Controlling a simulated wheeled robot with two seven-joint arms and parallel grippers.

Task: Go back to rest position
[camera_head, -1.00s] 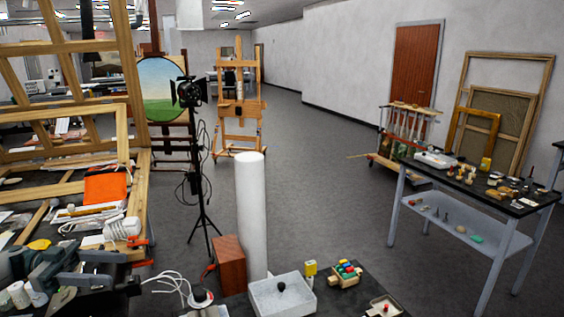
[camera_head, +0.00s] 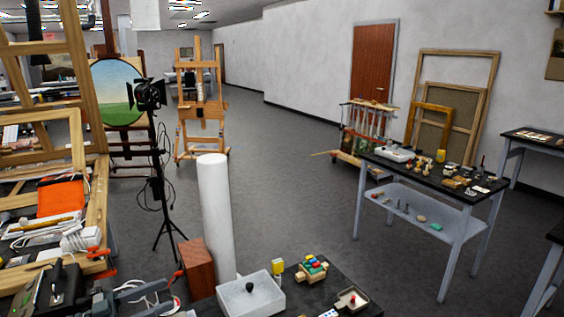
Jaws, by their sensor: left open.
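My left gripper (camera_head: 158,298) shows at the bottom left, low over the cluttered near work surface. Its grey fingers point right and are apart, with nothing seen held between them. The frame edge cuts off part of my arm. My right gripper is not in view.
A white tray (camera_head: 262,301) with a dark knob, a brown block (camera_head: 196,268) and a tall white cylinder (camera_head: 216,215) stand right of the gripper. A black lamp stand (camera_head: 158,190) rises behind. A side table (camera_head: 440,210) stands at right; the middle floor is clear.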

